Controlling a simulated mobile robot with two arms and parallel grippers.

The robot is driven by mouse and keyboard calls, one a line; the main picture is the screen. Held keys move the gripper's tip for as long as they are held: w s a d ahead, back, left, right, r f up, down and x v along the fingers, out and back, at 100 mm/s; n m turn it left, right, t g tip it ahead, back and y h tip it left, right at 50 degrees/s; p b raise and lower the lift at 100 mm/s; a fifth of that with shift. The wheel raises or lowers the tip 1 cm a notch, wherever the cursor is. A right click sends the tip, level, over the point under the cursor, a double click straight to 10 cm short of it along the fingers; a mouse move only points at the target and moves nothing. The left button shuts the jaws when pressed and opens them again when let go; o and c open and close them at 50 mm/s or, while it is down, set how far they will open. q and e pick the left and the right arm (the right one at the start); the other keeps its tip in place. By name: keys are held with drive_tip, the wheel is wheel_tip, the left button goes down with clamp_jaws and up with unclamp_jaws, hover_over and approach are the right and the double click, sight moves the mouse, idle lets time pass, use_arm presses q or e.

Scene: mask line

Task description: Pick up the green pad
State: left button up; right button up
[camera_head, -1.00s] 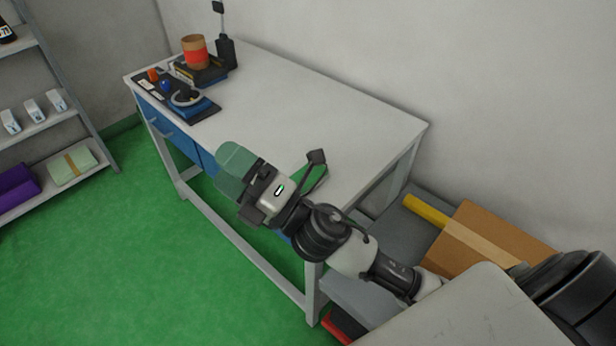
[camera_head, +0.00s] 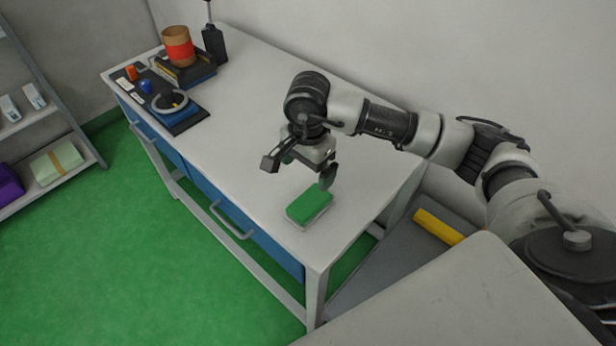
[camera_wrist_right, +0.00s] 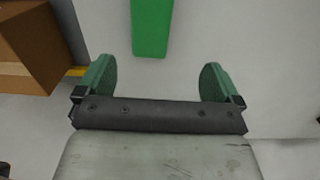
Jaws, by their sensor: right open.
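The green pad (camera_head: 309,206) is a small block with a green top and a pale lower layer. It lies flat near the front right part of the white table (camera_head: 360,185). In the right wrist view the pad (camera_wrist_right: 152,28) shows at the top, between and beyond the fingers. My right gripper (camera_head: 298,172) is above the table, just behind the pad and apart from it. In the wrist view its green-padded fingers (camera_wrist_right: 156,82) are spread wide with nothing between them. My left gripper is not in view.
A shelf (camera_head: 60,170) stands at left. A yellow bar (camera_head: 438,227) and a cardboard box (camera_wrist_right: 28,45) lie right of the table.

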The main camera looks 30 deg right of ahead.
sight(310, 201)
drive_tip(key=shift+w+d+f, duration=0.3)
drive_tip(key=shift+d+f, duration=0.05)
drive_tip(key=shift+f, duration=0.1)
drive_tip(key=shift+s+a+f, duration=0.2)
drive_tip(key=shift+s+f, duration=0.05)
drive_tip(key=shift+f, duration=0.25)
drive_tip(key=shift+s+a+f+p, duration=0.2)
drive_tip(key=shift+s+f, duration=0.15)
drive_tip(key=shift+f, duration=0.25)
drive_tip(key=shift+s+a+f+p, duration=0.15)
drive_tip(key=shift+s+f, duration=0.2)
drive_tip(key=shift+f, duration=0.6)
drive_tip(key=f, duration=0.1)
drive_tip(key=f+p, duration=0.1)
drive_tip(key=f, duration=0.1)
drive_tip(key=shift+s+f, duration=0.25)
drive_tip(key=shift+f, duration=0.7)
drive_tip(key=shift+c, duration=1.9)
drive_tip(key=c, duration=0.6)
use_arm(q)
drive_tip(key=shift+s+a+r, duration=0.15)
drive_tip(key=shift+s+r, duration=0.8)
use_arm(e)
drive_tip(key=shift+c, duration=0.2)
